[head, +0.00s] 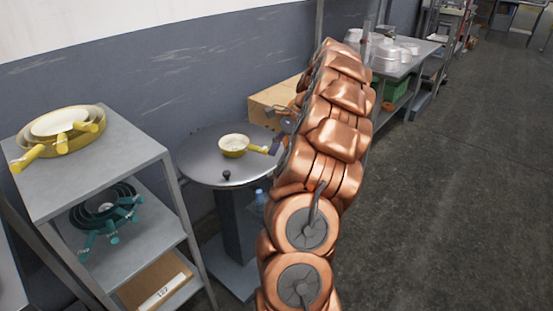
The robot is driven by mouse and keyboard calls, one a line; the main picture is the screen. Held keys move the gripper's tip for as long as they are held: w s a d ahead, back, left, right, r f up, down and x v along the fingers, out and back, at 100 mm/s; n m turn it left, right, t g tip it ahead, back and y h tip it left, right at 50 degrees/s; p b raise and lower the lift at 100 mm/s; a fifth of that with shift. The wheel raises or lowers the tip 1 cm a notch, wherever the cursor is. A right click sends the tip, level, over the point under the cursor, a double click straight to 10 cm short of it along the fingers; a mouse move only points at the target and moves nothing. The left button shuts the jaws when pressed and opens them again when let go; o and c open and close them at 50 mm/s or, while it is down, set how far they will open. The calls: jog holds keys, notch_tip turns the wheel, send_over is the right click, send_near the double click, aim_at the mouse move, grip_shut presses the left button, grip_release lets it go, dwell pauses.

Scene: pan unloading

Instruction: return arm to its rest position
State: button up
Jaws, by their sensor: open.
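A small yellow pan with a pale inside (233,149) sits upright on the round grey metal table (200,170). Its yellow handle points right, towards my gripper. Only a small part of my gripper (278,144) shows, dark and bluish, at the left edge of my copper arm, close to the handle's end. It is open. My arm hides most of it, so I cannot tell whether it touches the handle. My arm rises through the middle of the view, to the right of the round table.
A grey shelf unit (105,148) at left holds nested yellow pans (58,134) on top and teal pans (105,213) below. A dark knob (227,175) is on the round table. A cardboard box (270,101) stands behind it. The floor at right (450,200) is clear.

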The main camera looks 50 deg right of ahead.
dwell(0.8)
jog(key=s+a+r+n+g+h, duration=0.15)
jog(key=a+n, duration=0.45)
jog(key=a, duration=0.8)
jog(key=a+r+n+g, duration=0.25)
jog(key=a+n, duration=0.35)
jog(key=a, duration=0.9)
jog(key=s+a+f+n+h, duration=0.1)
jog(key=s+a+f+n, duration=0.2)
jog(key=s, duration=0.4)
jog(key=s+a+n+g+h, duration=0.1)
jog(key=s+a+n+h, duration=0.1)
jog(key=s+a+n, duration=0.3)
jog(key=s+a+f+n+h, duration=0.1)
jog(key=s+a+f+n, duration=0.15)
jog(key=s, duration=0.55)
jog(key=s+p+v, duration=0.3)
jog(key=p+v, duration=1)
jog(key=v, duration=0.1)
jog(key=shift+w+d+r+t, duration=0.2)
jog(key=shift+d+r+t, duration=0.15)
jog(key=shift+r, duration=0.35)
jog(key=shift+c, duration=0.9)
